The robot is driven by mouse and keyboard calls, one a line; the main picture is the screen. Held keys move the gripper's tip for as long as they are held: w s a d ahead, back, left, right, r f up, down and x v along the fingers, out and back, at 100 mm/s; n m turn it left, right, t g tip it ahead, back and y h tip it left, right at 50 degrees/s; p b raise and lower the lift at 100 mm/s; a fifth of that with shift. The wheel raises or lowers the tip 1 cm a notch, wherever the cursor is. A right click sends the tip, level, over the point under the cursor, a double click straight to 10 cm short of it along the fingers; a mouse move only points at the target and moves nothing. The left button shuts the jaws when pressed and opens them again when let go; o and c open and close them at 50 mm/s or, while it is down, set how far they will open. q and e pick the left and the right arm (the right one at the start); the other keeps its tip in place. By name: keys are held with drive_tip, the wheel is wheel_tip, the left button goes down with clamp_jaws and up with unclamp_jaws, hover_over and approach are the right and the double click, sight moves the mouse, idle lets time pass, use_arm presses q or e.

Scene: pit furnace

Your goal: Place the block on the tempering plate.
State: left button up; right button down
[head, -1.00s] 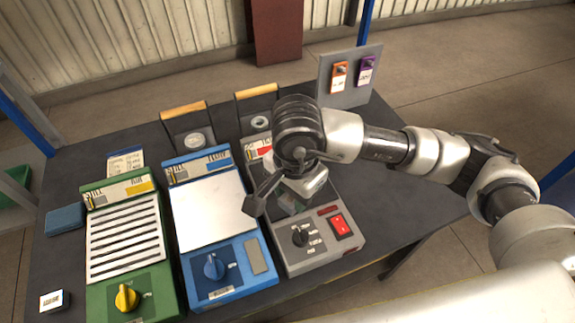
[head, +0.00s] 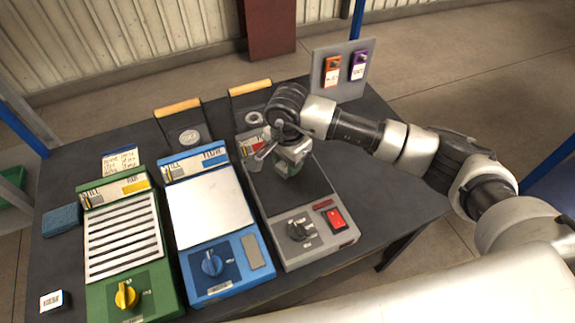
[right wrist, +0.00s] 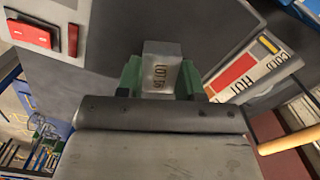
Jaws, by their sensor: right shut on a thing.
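The block (right wrist: 162,68) is a small grey metal piece marked with a lot label, held between the green fingertips of my right gripper (right wrist: 160,82). In the head view my right gripper (head: 287,163) is over the dark plate of the grey unit (head: 318,243), near its rear label. I cannot tell whether the block touches that plate. The blue unit (head: 228,262) beside it has a bare pale plate (head: 208,212). The green unit (head: 150,290) has a slatted top. I cannot read which plate is named tempering. My left gripper is out of view.
Two dark wooden-handled holders (head: 180,108) with round discs stand behind the units. A grey panel (head: 345,90) with orange and purple tags is at the back right. A blue pad (head: 62,220) and a white card (head: 53,301) lie at left. The table's right side is clear.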

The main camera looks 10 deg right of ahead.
drive_tip(key=shift+f, duration=1.25)
drive_tip(key=shift+f, duration=0.15)
drive_tip(key=c, duration=0.7)
unclamp_jaws()
wheel_tip(320, 180, up, 12)
drive_tip(key=shift+r+b, duration=0.15)
drive_tip(key=shift+b, duration=0.25)
